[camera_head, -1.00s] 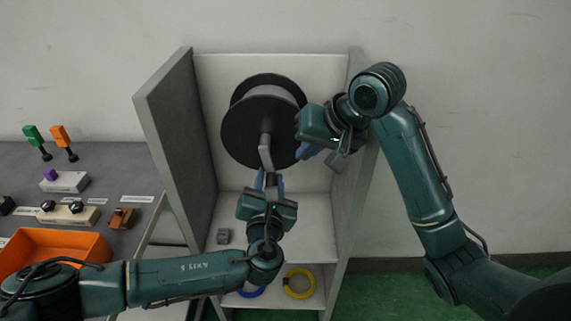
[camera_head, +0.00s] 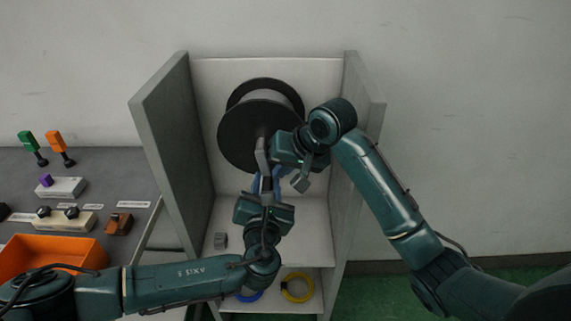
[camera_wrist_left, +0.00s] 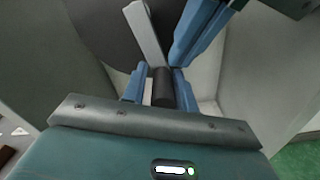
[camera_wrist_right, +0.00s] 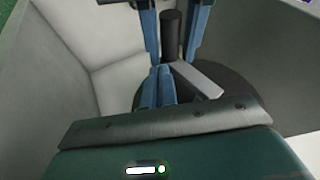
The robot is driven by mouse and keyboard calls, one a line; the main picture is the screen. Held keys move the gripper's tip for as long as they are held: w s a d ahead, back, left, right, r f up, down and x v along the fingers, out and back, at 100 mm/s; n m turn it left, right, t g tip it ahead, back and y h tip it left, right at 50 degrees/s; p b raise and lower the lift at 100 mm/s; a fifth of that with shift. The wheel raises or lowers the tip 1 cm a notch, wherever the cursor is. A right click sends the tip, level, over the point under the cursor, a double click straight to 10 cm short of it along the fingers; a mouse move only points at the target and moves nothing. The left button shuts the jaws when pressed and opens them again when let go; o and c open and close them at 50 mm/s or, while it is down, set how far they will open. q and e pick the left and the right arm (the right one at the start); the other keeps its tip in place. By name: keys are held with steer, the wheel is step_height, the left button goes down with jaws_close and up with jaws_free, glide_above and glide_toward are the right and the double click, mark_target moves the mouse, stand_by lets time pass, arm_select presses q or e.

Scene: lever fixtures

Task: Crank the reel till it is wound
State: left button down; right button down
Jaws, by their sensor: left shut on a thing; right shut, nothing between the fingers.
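The reel (camera_head: 240,137) is a dark drum with wide flanges in the upper part of the grey cabinet. Its grey crank arm (camera_head: 262,156) points down from the hub and also shows in the left wrist view (camera_wrist_left: 146,35). My left gripper (camera_head: 266,186) is shut on the dark crank handle, seen between its fingers in the left wrist view (camera_wrist_left: 162,88) and in the right wrist view (camera_wrist_right: 171,35). My right gripper (camera_wrist_right: 160,82) is shut and empty, its blue fingers close beside the handle and crank arm. I cannot tell whether they touch.
Cabinet side walls (camera_head: 165,130) flank the reel closely. At left, a bench holds an orange bin (camera_head: 70,250) and several small fixtures.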

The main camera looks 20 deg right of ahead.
arm_select(q)
steer(key=shift+s+d+r, duration=0.1)
steer(key=shift+s+d, duration=0.1)
steer(key=shift+d, duration=0.15)
